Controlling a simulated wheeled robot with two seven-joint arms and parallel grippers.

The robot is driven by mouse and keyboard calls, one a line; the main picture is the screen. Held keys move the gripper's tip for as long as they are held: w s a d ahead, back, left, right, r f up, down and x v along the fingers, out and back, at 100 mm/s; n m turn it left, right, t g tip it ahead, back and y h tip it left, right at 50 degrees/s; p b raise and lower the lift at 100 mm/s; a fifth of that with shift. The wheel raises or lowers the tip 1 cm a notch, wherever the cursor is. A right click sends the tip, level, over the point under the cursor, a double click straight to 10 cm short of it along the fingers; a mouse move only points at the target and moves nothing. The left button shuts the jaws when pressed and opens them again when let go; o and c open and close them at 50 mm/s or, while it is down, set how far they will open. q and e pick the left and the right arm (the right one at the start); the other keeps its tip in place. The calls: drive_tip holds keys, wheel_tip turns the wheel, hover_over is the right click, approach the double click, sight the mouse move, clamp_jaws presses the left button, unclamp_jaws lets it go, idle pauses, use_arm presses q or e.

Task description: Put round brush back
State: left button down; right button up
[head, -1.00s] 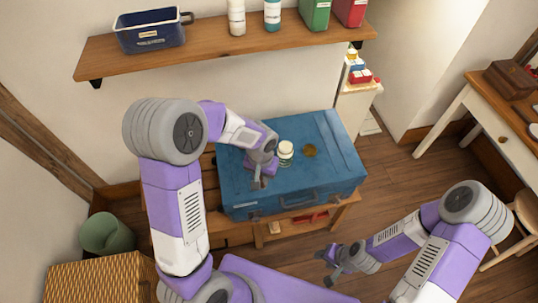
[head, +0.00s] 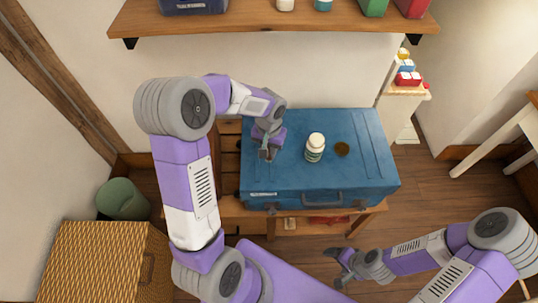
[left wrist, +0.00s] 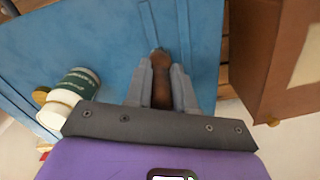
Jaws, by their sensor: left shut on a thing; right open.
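My left gripper (head: 267,154) is above the left part of the blue case (head: 285,178). In the left wrist view my left gripper (left wrist: 160,90) is shut on a brown wooden piece (left wrist: 161,80), which looks like the round brush's handle. The rest of the brush is hidden, and I cannot tell whether it touches the case. My right gripper (head: 340,264) is open and empty, low in front of the case.
A white bottle with a green label (head: 315,148) and a small gold disc (head: 342,149) are on the case. The case rests on a wooden bench (head: 360,220). A wall shelf (head: 270,20) is above.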

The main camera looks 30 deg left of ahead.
use_arm(q)
drive_tip(key=shift+f, duration=1.3)
drive_tip(key=shift+f+b, duration=0.15)
drive_tip(key=shift+b, duration=0.25)
drive_tip(key=c, duration=1)
unclamp_jaws()
drive_tip(key=shift+o, duration=0.2)
drive_tip(key=shift+r, duration=0.25)
wheel_tip(320, 180, up, 12)
drive_tip(key=p, duration=0.4)
drive_tip(key=shift+p, duration=0.3)
drive_tip(key=shift+f, duration=0.1)
